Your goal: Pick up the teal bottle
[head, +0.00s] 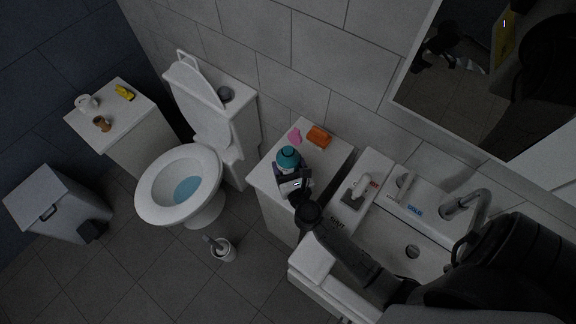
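The teal bottle (288,157) stands on the white cabinet between the toilet and the sink. Its upper part shows; its lower part is hidden behind my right gripper. My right arm comes in from the right, across the sink, and my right gripper (294,184) overlaps the bottle's lower part in the head view. I cannot tell whether the fingers touch the bottle or how far apart they are. My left gripper is not in view.
A pink item (294,135) and an orange item (319,136) lie behind the bottle on the cabinet (338,160). The sink (385,235) with its faucet (470,203) is to the right. The toilet (182,186) is to the left. A mirror (440,95) hangs above the sink.

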